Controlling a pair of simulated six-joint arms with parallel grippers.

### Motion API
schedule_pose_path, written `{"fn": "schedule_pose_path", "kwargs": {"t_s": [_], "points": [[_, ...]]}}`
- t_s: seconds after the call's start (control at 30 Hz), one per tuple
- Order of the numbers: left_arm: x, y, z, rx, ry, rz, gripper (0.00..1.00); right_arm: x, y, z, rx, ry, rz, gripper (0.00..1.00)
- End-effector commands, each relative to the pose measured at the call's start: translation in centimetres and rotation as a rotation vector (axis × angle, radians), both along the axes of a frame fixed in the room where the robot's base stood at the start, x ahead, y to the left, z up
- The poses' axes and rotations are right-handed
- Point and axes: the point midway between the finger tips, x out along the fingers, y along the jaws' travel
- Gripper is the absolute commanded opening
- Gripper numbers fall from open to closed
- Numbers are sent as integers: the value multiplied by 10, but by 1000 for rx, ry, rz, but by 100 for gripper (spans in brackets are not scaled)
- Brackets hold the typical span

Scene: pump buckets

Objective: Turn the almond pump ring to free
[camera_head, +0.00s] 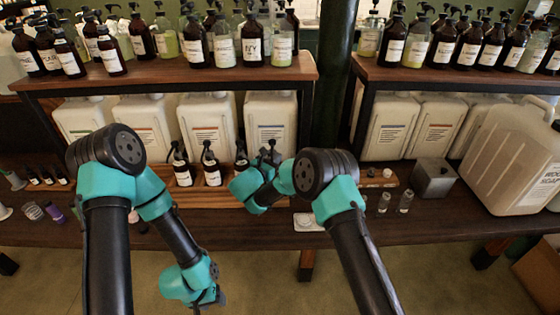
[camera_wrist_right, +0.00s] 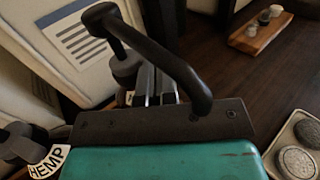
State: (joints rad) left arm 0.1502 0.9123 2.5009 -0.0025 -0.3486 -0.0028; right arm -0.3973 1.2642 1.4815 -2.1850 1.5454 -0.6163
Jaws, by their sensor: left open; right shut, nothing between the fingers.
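A row of dark pump bottles stands on a wooden riser on the bench; one of them is this bottle (camera_head: 211,165). No label reading almond is legible. My right gripper (camera_head: 262,165) is at the right end of this row. In the wrist view my right gripper (camera_wrist_right: 156,88) is shut and empty beside a black pump (camera_wrist_right: 160,60), whose curved spout reaches across in front of the fingers. The grey ring (camera_wrist_right: 126,68) of that pump is close to the fingertips; contact cannot be told. My left gripper (camera_head: 207,297) is open and empty, low in front of the bench.
A bottle labelled HEMP (camera_wrist_right: 48,161) is at the wrist view's lower left. Large white canisters (camera_head: 271,120) stand behind the row. A dish with round stones (camera_wrist_right: 297,160) lies at right. A grey metal box (camera_head: 433,178) and a large canister (camera_head: 510,155) stand further right.

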Motion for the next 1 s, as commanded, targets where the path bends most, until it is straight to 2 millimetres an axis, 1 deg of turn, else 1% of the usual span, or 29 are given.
{"fn": "schedule_pose_path", "kwargs": {"t_s": [0.07, 0.17, 0.63, 1.0], "points": [[0, 0, 0, 0, 0, 0, 55, 1, 3, 0, 0, 0, 7, 0], [0, 0, 0, 0, 0, 0, 55, 2, 2, 0, 0, 0, 11, 0], [0, 0, 0, 0, 0, 0, 55, 15, -13, 0, 0, 0, 10, 0], [0, 0, 0, 0, 0, 0, 55, 11, -12, 0, 0, 1, 13, 0]]}}
